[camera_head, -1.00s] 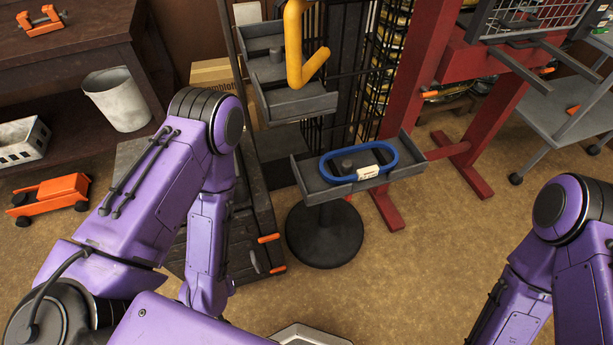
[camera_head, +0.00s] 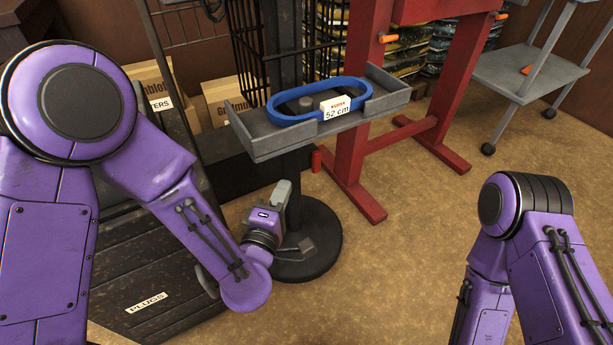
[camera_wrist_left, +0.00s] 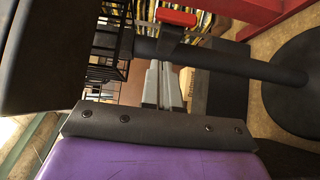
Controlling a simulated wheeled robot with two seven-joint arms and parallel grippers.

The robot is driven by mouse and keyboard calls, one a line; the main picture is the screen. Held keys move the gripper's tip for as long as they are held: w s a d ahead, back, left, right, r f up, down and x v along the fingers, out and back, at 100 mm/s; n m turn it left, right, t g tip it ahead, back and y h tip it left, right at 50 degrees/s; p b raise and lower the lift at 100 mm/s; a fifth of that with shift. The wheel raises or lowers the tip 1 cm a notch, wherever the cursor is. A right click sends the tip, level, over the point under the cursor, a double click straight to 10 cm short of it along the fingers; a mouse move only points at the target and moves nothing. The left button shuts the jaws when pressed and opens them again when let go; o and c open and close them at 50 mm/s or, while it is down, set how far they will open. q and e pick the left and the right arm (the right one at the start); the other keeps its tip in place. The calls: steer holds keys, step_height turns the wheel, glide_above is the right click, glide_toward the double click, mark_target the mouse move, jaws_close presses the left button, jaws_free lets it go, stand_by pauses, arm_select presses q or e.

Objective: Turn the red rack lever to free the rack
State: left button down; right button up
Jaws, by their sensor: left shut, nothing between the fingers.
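The red lever (camera_head: 316,160) shows as a small red piece beside the black pole of the rack, below the grey tray (camera_head: 262,146). In the left wrist view the red lever (camera_wrist_left: 176,17) lies ahead of the fingertips, on a dark arm off the pole (camera_wrist_left: 225,64). My left gripper (camera_head: 285,184) is low in front of the pole, below and left of the lever. Its fingers (camera_wrist_left: 164,66) are shut and empty, and they look apart from the lever. The rack's round black base (camera_head: 322,245) stands on the floor. My right gripper is out of view.
A blue belt (camera_head: 277,119) with a 52 cm tag lies in the tray above my left gripper. A red frame (camera_head: 366,100) stands close on the right. A dark wooden chest (camera_head: 120,275) is at the lower left. The floor at centre right is clear.

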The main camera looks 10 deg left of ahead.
mark_target(316, 162)
arm_select(q)
steer(key=w+d, duration=0.1)
steer(key=w, duration=0.1)
steer(key=w+d, duration=0.1)
steer(key=w, duration=0.1)
steer(key=w+d+b, duration=0.1)
steer(key=w, duration=0.2)
steer(key=shift+w+d, duration=0.4)
steer(key=shift+d, duration=0.1)
